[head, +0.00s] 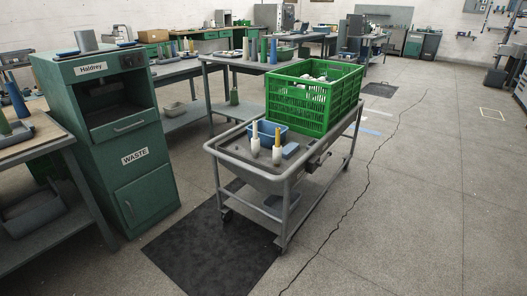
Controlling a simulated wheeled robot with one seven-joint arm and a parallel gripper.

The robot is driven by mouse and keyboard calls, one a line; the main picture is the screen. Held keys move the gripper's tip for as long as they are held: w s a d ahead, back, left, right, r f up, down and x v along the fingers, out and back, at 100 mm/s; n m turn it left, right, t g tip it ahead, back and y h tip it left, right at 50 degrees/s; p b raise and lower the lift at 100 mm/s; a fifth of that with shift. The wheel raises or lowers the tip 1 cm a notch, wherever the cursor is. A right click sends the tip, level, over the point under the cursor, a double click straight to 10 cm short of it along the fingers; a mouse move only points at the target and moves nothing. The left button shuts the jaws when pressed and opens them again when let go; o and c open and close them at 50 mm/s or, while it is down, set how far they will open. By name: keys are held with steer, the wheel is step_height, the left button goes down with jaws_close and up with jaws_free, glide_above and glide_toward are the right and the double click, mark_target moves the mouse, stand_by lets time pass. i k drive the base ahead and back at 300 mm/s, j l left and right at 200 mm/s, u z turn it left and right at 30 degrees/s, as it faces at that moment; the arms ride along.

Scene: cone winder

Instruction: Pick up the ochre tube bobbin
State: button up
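Two upright bobbins stand on the grey cart's top (232,154). The left bobbin (254,140) has a yellow-ochre tube above a white lower part. The right bobbin (277,147) looks alike and stands a little nearer to me. I cannot tell from their colour which one is meant by the ochre tube bobbin. Both stand apart from each other, in front of a small blue bin (269,131). My gripper is not in view, and nothing is seen touching the bobbins.
A green crate (293,113) fills the cart's far end. A grey rail surrounds the cart top. A green Haldrey cabinet (148,190) and workbenches stand left. The floor right of the cart (420,190) is clear.

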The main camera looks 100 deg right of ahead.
mark_target(278, 149)
steer(key=k+z, duration=0.35)
steer(key=k+l+z, duration=0.15)
steer(key=k+z, duration=0.2)
steer(key=i+l+z, duration=0.15)
steer(key=l+z, duration=0.25)
steer(key=i+l+z, duration=0.2)
steer(key=l+z, duration=0.2)
steer(key=i+l+z, duration=0.25)
steer(key=z, duration=0.2)
steer(key=i+l, duration=0.9)
